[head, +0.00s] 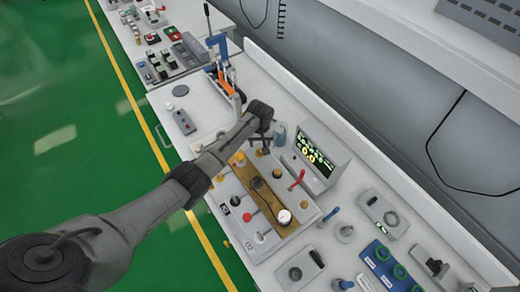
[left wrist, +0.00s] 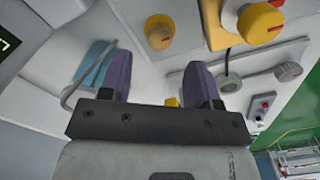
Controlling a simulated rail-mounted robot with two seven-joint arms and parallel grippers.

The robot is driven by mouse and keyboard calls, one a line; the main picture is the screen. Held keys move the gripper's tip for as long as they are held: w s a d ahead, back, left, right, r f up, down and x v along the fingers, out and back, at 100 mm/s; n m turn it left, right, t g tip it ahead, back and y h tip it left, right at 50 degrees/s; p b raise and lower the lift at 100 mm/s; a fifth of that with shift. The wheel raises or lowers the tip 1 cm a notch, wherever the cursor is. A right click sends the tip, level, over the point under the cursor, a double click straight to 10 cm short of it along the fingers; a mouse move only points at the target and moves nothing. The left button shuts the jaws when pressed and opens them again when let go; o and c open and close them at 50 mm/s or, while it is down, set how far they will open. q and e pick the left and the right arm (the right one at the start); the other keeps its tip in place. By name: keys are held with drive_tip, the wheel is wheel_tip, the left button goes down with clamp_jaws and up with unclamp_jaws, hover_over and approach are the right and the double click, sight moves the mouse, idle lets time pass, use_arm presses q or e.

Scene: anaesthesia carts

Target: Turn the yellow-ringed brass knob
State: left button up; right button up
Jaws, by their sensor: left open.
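My left gripper (head: 266,143) reaches over the back left part of a grey control panel (head: 262,232). Its two purple fingers are apart with nothing between them in the left wrist view (left wrist: 161,78). Beyond the fingertips there, a small brass-yellow knob (left wrist: 160,32) with a red mark sits on the white panel, apart from the fingers. A larger yellow knob (left wrist: 259,22) with a red mark is at the upper right. In the head view a brass-coloured knob (head: 240,158) stands beside my gripper and another (head: 277,173) stands nearby. Which knob has the yellow ring is unclear. My right gripper is not in view.
A screen unit (head: 318,157) stands right of the panel, with a red-handled lever (head: 297,180) before it. A black knob (head: 258,184) and a white-topped knob (head: 284,217) stand on a brown strip. Green floor lies left.

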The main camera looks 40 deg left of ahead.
sight(260, 150)
use_arm(q)
drive_tip(key=shift+f+b, duration=0.5)
drive_tip(key=shift+f, duration=2.25)
drive_tip(key=c, duration=0.9)
